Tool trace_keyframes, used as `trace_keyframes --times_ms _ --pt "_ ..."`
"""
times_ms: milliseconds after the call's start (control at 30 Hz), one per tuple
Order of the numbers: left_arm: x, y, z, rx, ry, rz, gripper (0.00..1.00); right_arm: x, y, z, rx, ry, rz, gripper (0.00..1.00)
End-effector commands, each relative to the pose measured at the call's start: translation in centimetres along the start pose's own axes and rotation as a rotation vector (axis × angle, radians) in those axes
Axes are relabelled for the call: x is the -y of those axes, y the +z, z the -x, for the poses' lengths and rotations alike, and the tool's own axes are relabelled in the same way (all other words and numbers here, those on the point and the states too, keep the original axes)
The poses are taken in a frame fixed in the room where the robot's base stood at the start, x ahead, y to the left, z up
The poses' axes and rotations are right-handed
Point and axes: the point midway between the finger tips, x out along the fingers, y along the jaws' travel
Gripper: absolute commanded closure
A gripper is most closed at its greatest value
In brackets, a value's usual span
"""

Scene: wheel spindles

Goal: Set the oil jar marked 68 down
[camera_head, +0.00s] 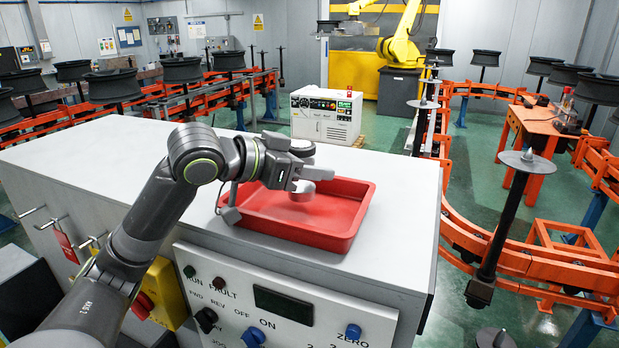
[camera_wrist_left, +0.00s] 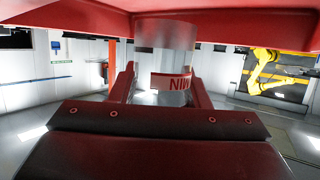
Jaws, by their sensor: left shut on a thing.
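My left gripper (camera_head: 310,174) is over the red tray (camera_head: 325,240) on the white cabinet top. In the left wrist view, which looks upside down, its fingers (camera_wrist_left: 165,92) are shut on a pale, clear jar (camera_wrist_left: 165,38). The jar has a red label band with partly visible letters; I cannot read a 68. In the head view the jar (camera_head: 302,191) is mostly hidden by the gripper. The jar's end lies close to the tray's red surface, but I cannot tell whether it touches. My right gripper is not in view.
The cabinet top (camera_head: 90,150) is clear left of the tray. A control panel (camera_head: 285,310) with knobs is on its front. Orange rails (camera_head: 480,240) with wheel spindles stand right, and a yellow robot arm (camera_head: 400,45) is behind.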

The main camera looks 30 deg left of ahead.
Motion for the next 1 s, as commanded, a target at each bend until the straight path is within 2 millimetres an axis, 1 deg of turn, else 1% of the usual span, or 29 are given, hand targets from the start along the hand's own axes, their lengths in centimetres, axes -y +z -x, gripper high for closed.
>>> trace_keyframes --times_ms 33,100,233,433,667,700,833,1000 --pt "0.0 0.6 -0.2 0.003 0.001 0.003 0.83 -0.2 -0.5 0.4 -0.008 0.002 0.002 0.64" --pt "0.0 1.4 -0.5 0.003 0.002 0.002 0.83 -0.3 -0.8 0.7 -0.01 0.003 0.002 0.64" --pt "-0.1 2.4 -0.9 0.001 0.002 0.001 0.83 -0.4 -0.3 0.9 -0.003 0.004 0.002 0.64" --pt "0.0 2.6 -0.9 -0.001 0.0 -0.002 0.83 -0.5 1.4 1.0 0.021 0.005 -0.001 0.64" --pt "0.0 3.0 -1.1 0.0 0.0 -0.001 0.83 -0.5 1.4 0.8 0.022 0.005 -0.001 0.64" --pt "0.0 2.9 -1.1 0.0 0.0 -0.001 0.54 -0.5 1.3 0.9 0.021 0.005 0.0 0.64" --pt "0.0 2.9 -1.1 0.0 0.0 -0.001 0.37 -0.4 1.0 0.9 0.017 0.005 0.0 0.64" --pt "0.0 2.9 -1.0 0.0 0.0 -0.001 0.36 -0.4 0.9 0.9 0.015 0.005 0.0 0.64"
